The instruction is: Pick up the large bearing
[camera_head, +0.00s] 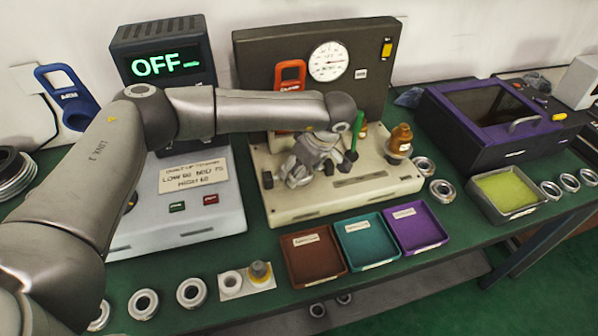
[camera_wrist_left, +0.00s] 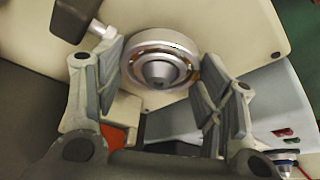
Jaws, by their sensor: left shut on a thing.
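The large bearing (camera_wrist_left: 162,62) is a shiny metal ring, seen in the left wrist view with a rounded metal hub at its centre. I cannot tell whether the hub belongs to the fixture behind. My left gripper (camera_wrist_left: 165,85) has a finger on each side of the bearing and is shut on it. In the head view my left gripper (camera_head: 308,165) is over the cream test fixture (camera_head: 395,188), and it hides the bearing there. I cannot tell whether the bearing is clear of the fixture. My right gripper is not in view.
A dial gauge panel (camera_head: 372,85) stands behind the fixture. Brown (camera_head: 314,279), teal (camera_head: 367,262) and purple (camera_head: 416,248) trays lie in front. Several loose rings, such as this one (camera_head: 143,304), line the front left edge. A purple-topped box (camera_head: 470,140) stands right.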

